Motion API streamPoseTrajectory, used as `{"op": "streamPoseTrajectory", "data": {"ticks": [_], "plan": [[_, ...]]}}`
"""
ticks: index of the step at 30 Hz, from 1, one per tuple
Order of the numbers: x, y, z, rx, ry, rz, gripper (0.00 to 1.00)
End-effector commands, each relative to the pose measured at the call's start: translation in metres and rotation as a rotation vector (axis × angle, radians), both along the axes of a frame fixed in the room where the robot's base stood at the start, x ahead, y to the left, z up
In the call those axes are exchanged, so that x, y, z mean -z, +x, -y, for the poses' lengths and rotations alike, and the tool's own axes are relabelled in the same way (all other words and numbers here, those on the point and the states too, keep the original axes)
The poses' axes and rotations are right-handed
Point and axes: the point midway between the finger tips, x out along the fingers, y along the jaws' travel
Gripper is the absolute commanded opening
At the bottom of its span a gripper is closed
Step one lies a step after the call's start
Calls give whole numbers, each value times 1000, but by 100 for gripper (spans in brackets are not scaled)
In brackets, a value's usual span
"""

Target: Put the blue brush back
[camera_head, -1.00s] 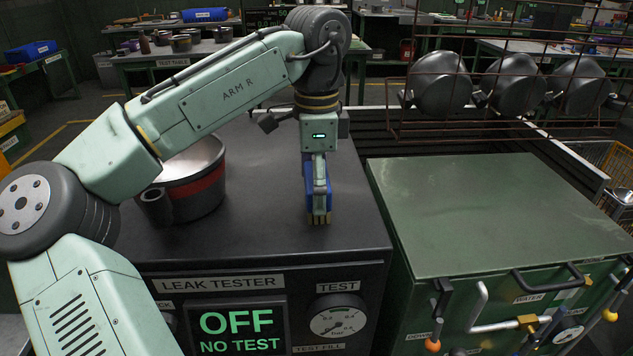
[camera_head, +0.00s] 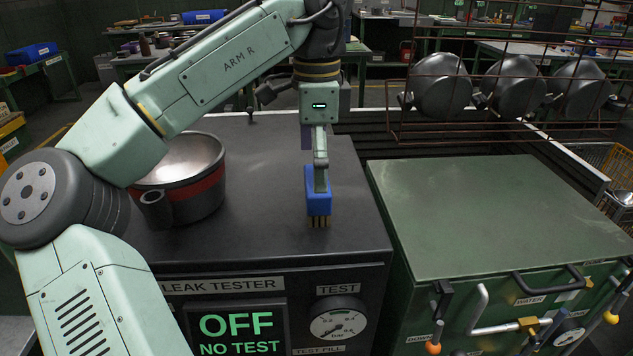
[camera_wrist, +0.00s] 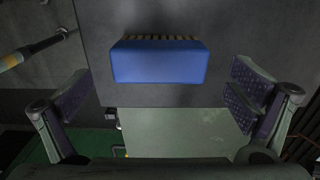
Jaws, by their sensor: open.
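In the wrist view my gripper's fingers (camera_wrist: 160,100) are spread wide, with clear gaps on both sides of the brush. Nothing is held.
A dark pot with a red band (camera_head: 185,180) stands left of the brush on the tester. A green cabinet (camera_head: 490,210) with handles is at the right. A wire rack (camera_head: 510,130) with several dark pots is behind it. The tester top right of the brush is clear.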

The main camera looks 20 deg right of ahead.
Motion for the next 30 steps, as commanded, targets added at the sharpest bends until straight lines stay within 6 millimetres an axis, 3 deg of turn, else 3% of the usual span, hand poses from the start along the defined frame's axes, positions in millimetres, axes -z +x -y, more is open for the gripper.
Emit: {"op": "streamPoseTrajectory", "data": {"ticks": [3,10,23,26,30], "plan": [[-32,0,0,-3,2,5,100],[-67,1,0,-3,1,2,100],[-74,2,1,-1,-11,8,100],[-70,13,10,-6,-85,65,100],[-79,50,36,-44,-372,274,100]]}}
